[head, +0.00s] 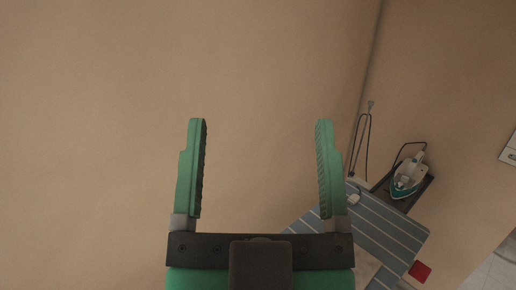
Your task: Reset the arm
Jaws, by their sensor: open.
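A striped blue-grey ironing board (385,228) lies at the lower right. An iron (405,178) with a teal base sits on a dark rest at its end. A small red item (420,271) is at the board's lower right. The left side shows only bare wall.

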